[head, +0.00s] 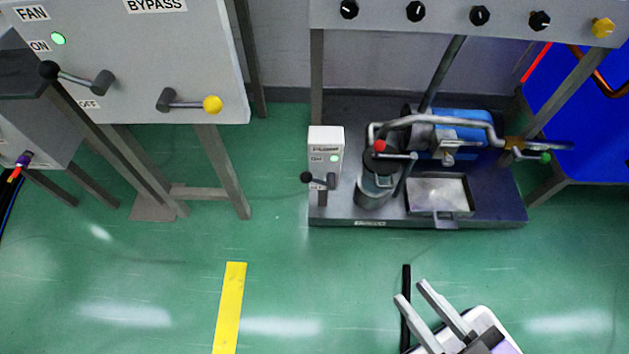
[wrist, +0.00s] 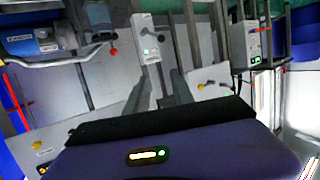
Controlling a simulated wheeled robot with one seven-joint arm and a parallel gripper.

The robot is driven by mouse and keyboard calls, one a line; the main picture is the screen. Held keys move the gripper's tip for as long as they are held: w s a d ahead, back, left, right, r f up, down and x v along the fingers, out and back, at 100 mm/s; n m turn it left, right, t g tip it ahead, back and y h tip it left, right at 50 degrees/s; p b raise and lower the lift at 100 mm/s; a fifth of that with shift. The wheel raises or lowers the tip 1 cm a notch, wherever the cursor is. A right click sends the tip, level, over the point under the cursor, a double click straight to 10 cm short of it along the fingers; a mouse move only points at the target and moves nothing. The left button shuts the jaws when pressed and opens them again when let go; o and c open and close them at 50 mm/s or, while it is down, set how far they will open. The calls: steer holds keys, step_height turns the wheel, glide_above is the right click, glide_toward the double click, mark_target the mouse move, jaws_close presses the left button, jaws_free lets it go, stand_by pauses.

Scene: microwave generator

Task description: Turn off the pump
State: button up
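The pump switch box (head: 326,150) is a small white box on a post at the left end of the dark pump base. Its label seems to read PUMP. A green light (head: 334,158) is lit on its face, and a small lever with a black knob (head: 306,177) points left. A white box with a green light, apparently the same one, shows in the wrist view (wrist: 145,38) beyond the fingertips. My gripper (head: 411,291) is at the lower right of the head view, fingers apart and empty, well clear of the box.
The pump's grey pipe (head: 440,120) and red-knobbed valve (head: 379,146) stand right of the box. A knob panel (head: 450,17) overhangs the back. The FAN/BYPASS cabinet (head: 150,60) stands at left. Green floor in front is open, with a yellow stripe (head: 231,305).

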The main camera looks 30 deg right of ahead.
steer(key=shift+r, duration=0.25)
steer(key=c, duration=0.3)
steer(key=shift+m+t+h, duration=0.5)
steer(key=shift+t+h, duration=0.2)
steer(key=shift+t, duration=0.1)
steer(key=w+r+p, duration=0.1)
steer(key=w+d+r+p, duration=0.1)
steer(key=w+r+p, duration=0.1)
steer(key=w+d+r+p, duration=0.1)
steer(key=r, duration=0.1)
steer(key=shift+w+r, duration=0.1)
steer(key=shift+w, duration=0.15)
jaws_close()
steer(key=w+d+f+m+g+p, duration=0.2)
steer(key=w+d+m+g+p, duration=0.15)
steer(key=w+d+p, duration=0.75)
steer(key=w+d+f+m+g+p, duration=0.35)
steer(key=w+d+p, duration=0.4)
steer(key=w, duration=0.75)
steer(key=s+a+f+g+y, duration=0.1)
steer(key=s+a+g+y, duration=0.3)
steer(key=a+y, duration=0.4)
steer(key=shift+s+a+f+n+y, duration=0.3)
steer(key=shift+a+f, duration=0.1)
steer(key=shift+a, duration=0.4)
